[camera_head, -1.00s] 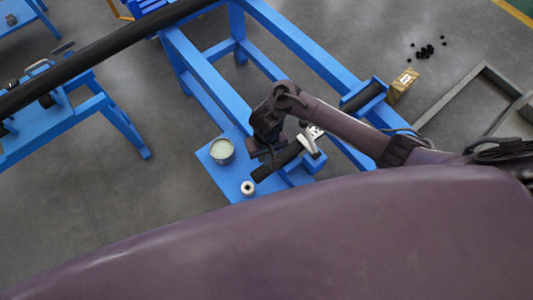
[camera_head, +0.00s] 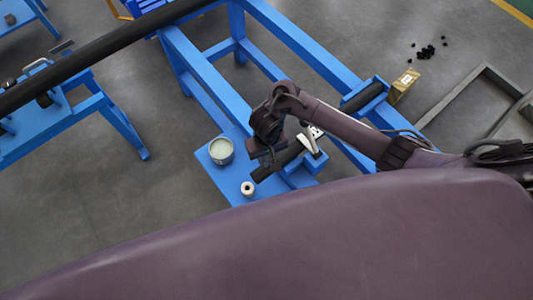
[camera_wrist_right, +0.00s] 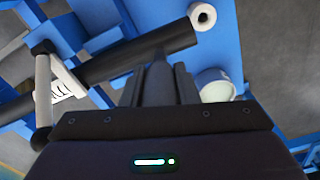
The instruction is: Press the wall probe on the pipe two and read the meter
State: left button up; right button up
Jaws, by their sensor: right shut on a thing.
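A short dark pipe (camera_head: 265,172) lies at the near end of the blue stand; it also crosses the right wrist view (camera_wrist_right: 181,38). I cannot tell which pipe carries the number two. My right gripper (camera_head: 268,148) is over this pipe. In the right wrist view its jaws (camera_wrist_right: 159,88) are shut on a dark, narrow thing, likely the wall probe (camera_wrist_right: 159,74). Its tip is at the pipe's side; whether it touches is unclear. A white-and-black part (camera_wrist_right: 62,83) sits beside the pipe; I cannot tell whether it is the meter. My left gripper is out of view.
A pale-filled tin (camera_head: 221,151) and a white roll (camera_head: 247,188) stand on the blue plate (camera_head: 218,178) beside the gripper. A long dark pipe (camera_head: 100,58) crosses the upper left. A small box (camera_head: 403,86) and black bits (camera_head: 425,51) lie at the upper right.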

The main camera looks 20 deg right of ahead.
jog(key=shift+f, duration=0.55)
dwell(0.4)
jog(key=shift+s+f, duration=0.1)
jog(key=shift+s, duration=0.05)
dwell(1.9)
notch_tip(320, 180, up, 7)
jog(key=p, duration=0.9)
dwell(1.4)
